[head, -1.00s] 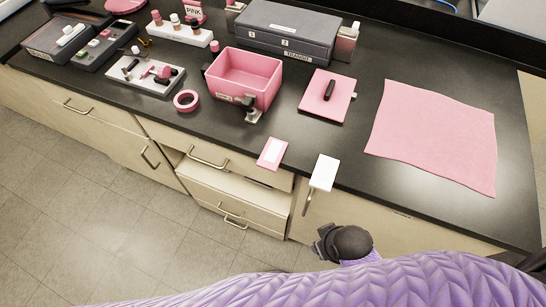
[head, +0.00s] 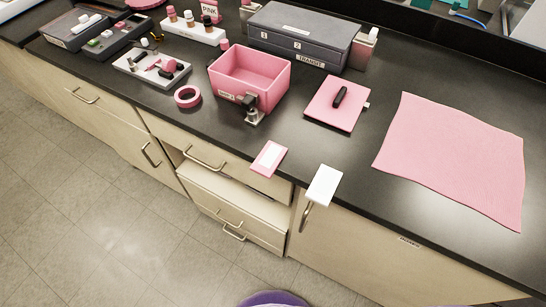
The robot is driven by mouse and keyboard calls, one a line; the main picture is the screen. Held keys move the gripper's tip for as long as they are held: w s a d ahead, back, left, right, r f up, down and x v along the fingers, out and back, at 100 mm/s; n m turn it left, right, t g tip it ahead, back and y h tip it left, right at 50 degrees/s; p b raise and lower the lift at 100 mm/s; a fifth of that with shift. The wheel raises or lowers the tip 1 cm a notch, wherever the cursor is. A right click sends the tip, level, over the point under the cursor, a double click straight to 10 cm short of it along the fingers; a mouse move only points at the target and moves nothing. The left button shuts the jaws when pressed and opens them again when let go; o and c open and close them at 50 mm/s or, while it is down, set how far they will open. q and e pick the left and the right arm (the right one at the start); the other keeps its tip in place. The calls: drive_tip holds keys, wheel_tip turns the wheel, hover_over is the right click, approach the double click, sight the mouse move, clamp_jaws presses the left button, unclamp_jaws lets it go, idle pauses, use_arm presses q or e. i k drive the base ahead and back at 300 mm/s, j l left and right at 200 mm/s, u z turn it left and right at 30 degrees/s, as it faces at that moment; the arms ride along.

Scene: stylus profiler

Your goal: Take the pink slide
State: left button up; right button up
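The pink slide (head: 268,158) is a small flat pink piece with a paler middle. It lies at the front edge of the dark counter, seeming to overhang it a little. A white slide (head: 323,185) lies to its right, also at the front edge. Neither of my grippers is in view. Nothing is seen touching the pink slide.
Behind the pink slide stand a pink open box (head: 237,87) with a dark clasp and a pink tape roll (head: 188,97). A pink notebook (head: 322,112) with a black object and a pink mat (head: 455,160) lie right. Half-open drawers (head: 235,195) are below.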

sight(271, 156)
drive_tip(key=j+z, duration=0.35)
drive_tip(key=j, duration=0.2)
drive_tip(key=j+z, duration=0.35)
drive_tip(key=j, duration=0.25)
drive_tip(key=j+z, duration=0.35)
drive_tip(key=j, duration=0.2)
drive_tip(key=k, duration=0.05)
